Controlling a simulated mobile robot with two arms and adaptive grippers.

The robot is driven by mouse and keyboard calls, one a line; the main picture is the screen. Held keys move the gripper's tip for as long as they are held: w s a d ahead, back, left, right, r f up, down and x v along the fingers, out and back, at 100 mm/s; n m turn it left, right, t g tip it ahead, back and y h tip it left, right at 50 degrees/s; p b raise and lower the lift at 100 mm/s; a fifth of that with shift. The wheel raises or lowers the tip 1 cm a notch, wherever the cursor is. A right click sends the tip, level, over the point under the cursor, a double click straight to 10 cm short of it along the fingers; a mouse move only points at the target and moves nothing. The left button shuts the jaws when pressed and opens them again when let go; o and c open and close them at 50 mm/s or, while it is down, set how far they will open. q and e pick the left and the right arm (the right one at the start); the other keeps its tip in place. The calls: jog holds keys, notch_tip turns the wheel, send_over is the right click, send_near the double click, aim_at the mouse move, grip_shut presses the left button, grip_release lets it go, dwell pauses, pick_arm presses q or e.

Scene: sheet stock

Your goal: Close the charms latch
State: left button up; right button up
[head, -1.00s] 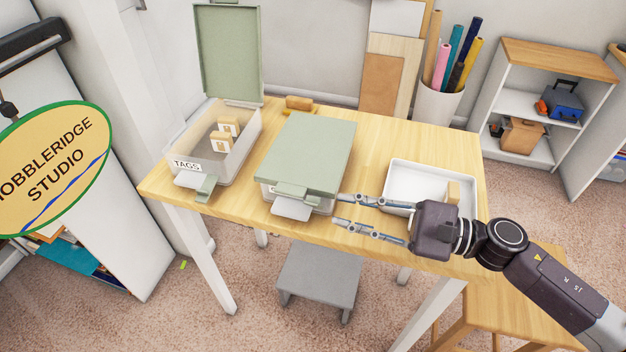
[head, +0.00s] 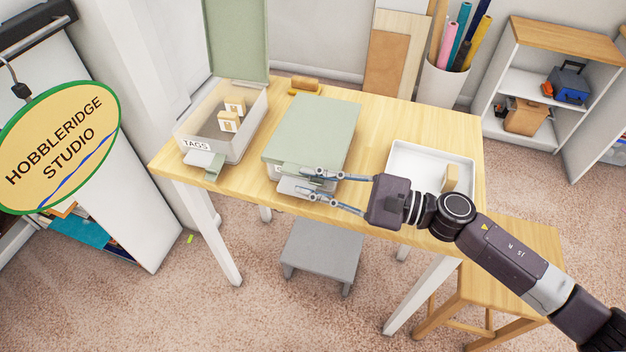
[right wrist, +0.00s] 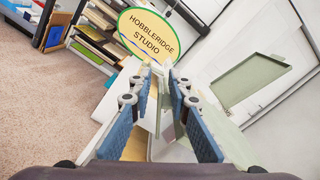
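A box with a closed sage-green lid (head: 315,130) stands mid-table; its front label is hidden, so I cannot read whether it says charms. Its front latch (head: 287,186) is partly covered by my right gripper (head: 306,181), whose fingers reach in from the right at the latch. In the right wrist view the two blue-padded fingers (right wrist: 160,72) are apart, with a pale green edge (right wrist: 166,112) showing between them. I cannot tell whether they touch the latch. My left gripper is not in view.
Left of it stands an open clear box marked TAGS (head: 194,146), lid raised, holding small tagged blocks. A white tray (head: 408,150) with a tan block lies to the right. A wooden block (head: 304,83) is at the back. A grey step stool (head: 322,254) stands below.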

aim_at(320, 165)
grip_shut()
jog(key=shift+w, duration=0.1)
jog(key=m, duration=0.1)
jog(key=w+m+b, duration=0.1)
jog(key=m, duration=0.1)
jog(key=shift+w+d+r, duration=0.3)
jog(key=shift+r, duration=0.1)
jog(key=shift+w+d+r+m+b, duration=0.15)
jog(key=shift+w+m+b, duration=0.25)
jog(key=shift+m, duration=0.6)
jog(key=shift+w+d+r+m+b, duration=0.1)
jog(key=shift+w+d+m+b, duration=0.1)
jog(key=shift+w+m, duration=0.6)
jog(key=shift+s, duration=0.25)
jog(key=shift+o, duration=1.2)
grip_release()
